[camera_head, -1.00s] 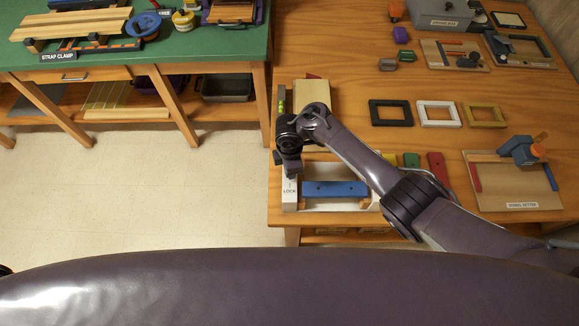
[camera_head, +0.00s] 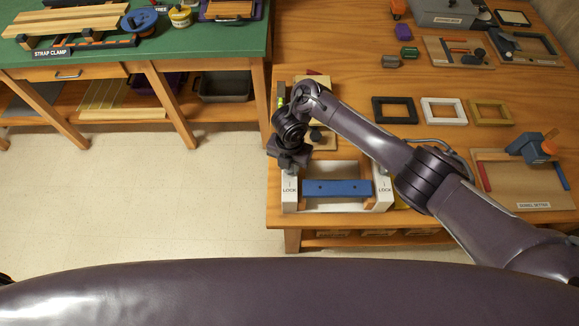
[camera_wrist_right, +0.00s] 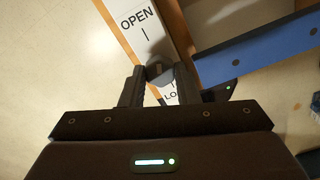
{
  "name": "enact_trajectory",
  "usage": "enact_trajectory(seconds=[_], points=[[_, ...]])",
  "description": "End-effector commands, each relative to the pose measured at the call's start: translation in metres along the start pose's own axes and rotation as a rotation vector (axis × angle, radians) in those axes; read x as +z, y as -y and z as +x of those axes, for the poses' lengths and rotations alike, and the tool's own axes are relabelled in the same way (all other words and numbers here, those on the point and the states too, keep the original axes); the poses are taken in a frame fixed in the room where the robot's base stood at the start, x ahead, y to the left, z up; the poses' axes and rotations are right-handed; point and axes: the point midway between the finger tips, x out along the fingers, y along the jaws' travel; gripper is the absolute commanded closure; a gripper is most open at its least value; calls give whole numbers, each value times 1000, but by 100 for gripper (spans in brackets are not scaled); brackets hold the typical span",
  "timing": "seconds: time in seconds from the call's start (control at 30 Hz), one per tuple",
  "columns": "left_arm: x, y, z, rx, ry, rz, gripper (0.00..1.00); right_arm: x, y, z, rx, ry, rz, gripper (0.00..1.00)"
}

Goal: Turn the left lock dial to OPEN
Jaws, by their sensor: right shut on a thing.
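The left lock dial (camera_wrist_right: 157,71) is a small dark grey knob on a white block (camera_wrist_right: 128,18), between the printed words OPEN and LOCK. My right gripper (camera_wrist_right: 158,76) is shut on the dial, with one dark finger on each side of it. In the head view the right gripper (camera_head: 289,158) is over the far end of the left white block (camera_head: 290,193), and my wrist hides the dial and the OPEN mark. LOCK shows at the block's near end. My left gripper is not in view.
A blue bar (camera_head: 337,188) spans between the left block and a right white block (camera_head: 384,190), also marked LOCK. Three small frames lie behind: black (camera_head: 394,121), white (camera_head: 443,122) and yellow (camera_head: 491,124). A dowel board (camera_head: 515,190) lies at right.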

Motion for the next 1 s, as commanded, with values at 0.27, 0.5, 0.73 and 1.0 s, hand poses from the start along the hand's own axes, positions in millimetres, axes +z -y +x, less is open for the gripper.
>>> enact_trajectory(seconds=[0.27,0.5,0.73,1.0], points=[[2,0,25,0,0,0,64,2,1,3,-2,4,-213,94],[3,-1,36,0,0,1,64,1,0,2,-1,3,-330,94],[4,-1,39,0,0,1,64,1,0,1,-1,2,-380,94],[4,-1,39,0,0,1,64,1,0,0,-1,2,-389,94]])
